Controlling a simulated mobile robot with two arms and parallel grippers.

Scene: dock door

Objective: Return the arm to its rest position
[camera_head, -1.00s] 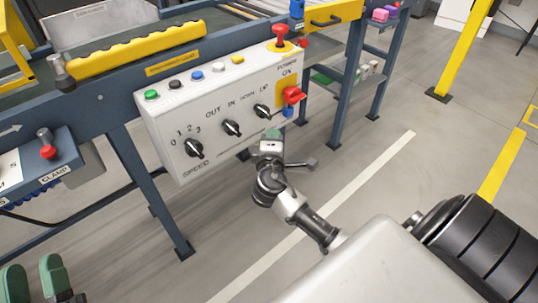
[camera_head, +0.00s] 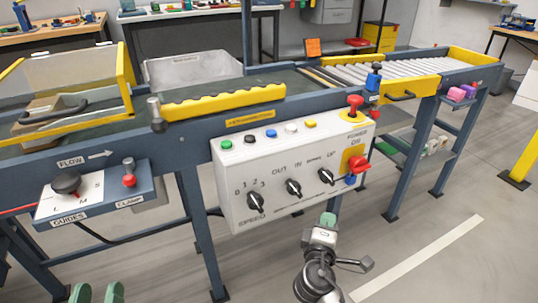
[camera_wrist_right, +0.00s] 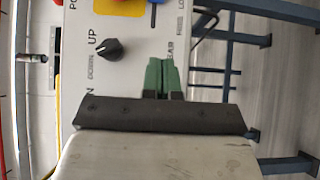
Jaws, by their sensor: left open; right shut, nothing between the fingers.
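My right gripper (camera_head: 328,219) is shut and empty, just below the lower edge of the white control panel (camera_head: 233,190). In the right wrist view its green fingers (camera_wrist_right: 166,78) are pressed together, with the panel (camera_wrist_right: 130,75) beyond them. The arm behind it rises from the bottom of the head view. My left gripper (camera_head: 96,293) shows only its two green fingertips at the bottom left edge. They are apart, with nothing seen between them.
The panel carries black knobs (camera_head: 293,188), coloured buttons and a red switch (camera_head: 358,164). It hangs on a blue conveyor frame (camera_head: 190,215). A guide and clamp box (camera_head: 97,192) juts out at left. Open floor (camera_head: 440,270) lies at lower right.

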